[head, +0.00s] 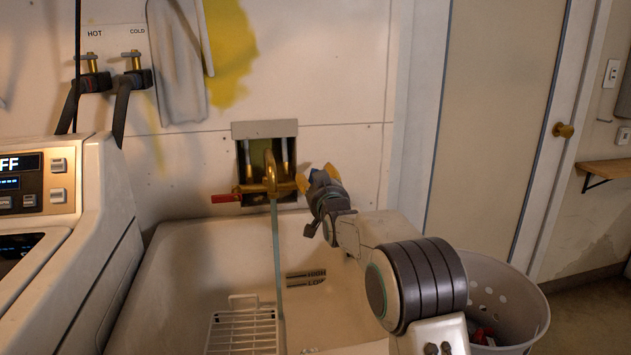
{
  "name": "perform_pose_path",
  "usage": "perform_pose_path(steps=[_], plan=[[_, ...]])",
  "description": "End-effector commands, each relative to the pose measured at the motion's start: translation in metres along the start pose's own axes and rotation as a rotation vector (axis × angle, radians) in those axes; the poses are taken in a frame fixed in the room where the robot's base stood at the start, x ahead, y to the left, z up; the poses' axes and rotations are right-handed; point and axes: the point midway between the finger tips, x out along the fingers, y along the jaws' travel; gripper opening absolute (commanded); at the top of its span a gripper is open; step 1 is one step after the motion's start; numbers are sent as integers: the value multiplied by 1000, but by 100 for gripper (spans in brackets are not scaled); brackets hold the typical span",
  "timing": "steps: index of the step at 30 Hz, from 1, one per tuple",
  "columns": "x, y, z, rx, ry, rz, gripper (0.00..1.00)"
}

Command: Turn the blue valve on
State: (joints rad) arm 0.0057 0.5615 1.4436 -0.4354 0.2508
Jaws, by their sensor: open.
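A brass faucet (270,181) comes out of a recessed wall box above the sink. A red valve handle (225,198) sticks out to its left. On its right side, a small patch of blue, the blue valve (318,178), shows between the yellow-orange fingertips of my gripper (317,179). My gripper is open, with one fingertip on each side of the blue. Most of the valve is hidden by my gripper, and I cannot tell whether the fingers touch it. A thin greenish strip (277,245) hangs from the faucet into the sink; I cannot tell whether it is hose or water.
The white sink (190,265) lies below, with a wire rack (243,330) in it. A washing machine (105,190) stands at the left. A white basket (510,305) stands at the right. Hot and cold wall taps (135,62) are at the upper left.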

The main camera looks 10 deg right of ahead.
Motion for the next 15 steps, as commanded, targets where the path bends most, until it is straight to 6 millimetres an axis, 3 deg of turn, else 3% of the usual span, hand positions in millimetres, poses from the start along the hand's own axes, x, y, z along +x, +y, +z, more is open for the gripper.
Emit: perform_pose_path(steps=[6,15], plan=[[15,0,0,0,-2,0,58],[21,0,0,0,-1,0,58]])
